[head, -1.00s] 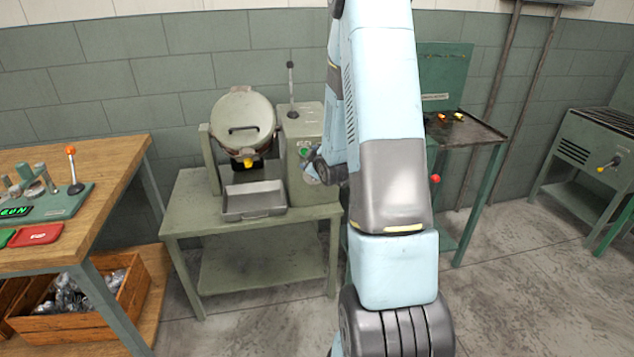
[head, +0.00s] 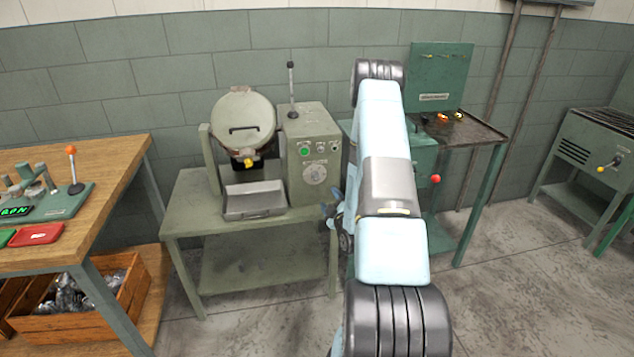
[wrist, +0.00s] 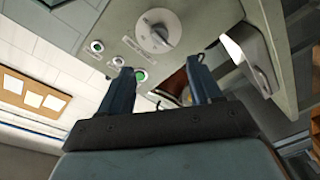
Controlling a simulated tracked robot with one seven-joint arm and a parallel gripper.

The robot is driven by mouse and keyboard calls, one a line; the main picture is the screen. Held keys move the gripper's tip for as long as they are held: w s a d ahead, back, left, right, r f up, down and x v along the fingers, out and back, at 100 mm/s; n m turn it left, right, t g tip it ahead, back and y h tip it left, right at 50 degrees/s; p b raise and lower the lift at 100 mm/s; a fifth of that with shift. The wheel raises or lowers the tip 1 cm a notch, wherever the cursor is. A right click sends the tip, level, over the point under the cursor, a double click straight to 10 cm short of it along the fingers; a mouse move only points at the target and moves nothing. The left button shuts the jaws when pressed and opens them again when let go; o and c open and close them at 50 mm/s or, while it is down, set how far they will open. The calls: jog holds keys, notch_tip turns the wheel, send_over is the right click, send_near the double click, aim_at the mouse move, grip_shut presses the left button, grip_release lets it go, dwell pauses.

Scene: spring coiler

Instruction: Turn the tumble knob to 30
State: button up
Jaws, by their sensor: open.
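The tumble knob (head: 315,173) is a round pale dial low on the front panel of the grey-green tumbler machine (head: 309,135). In the wrist view the knob (wrist: 158,31) shows beyond my fingertips, up and centre, with a raised grip bar and marks around it too small to read. My gripper (wrist: 163,78) is open and empty, with its two dark fingers apart and clear of the knob. In the head view my gripper (head: 330,215) is small and partly hidden by my arm, below and right of the knob. A green button (head: 304,151) sits above the knob.
The tumbler drum (head: 243,118) and a grey tray (head: 254,199) stand left of the panel on a green table (head: 185,226). A lever (head: 291,90) rises on top. A wooden bench (head: 95,185) is at left. A green machine (head: 440,75) stands at right.

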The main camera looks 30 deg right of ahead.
aim_at(317, 179)
jog(key=w, duration=0.4)
jog(key=w+d, duration=0.1)
jog(key=w, duration=0.4)
jog(key=w+d, duration=0.1)
jog(key=w, duration=0.3)
jog(key=shift+w+d, duration=0.1)
jog(key=shift+w, duration=0.05)
jog(key=shift+c, duration=0.5)
jog(key=c, duration=0.9)
jog(key=shift+c, duration=0.2)
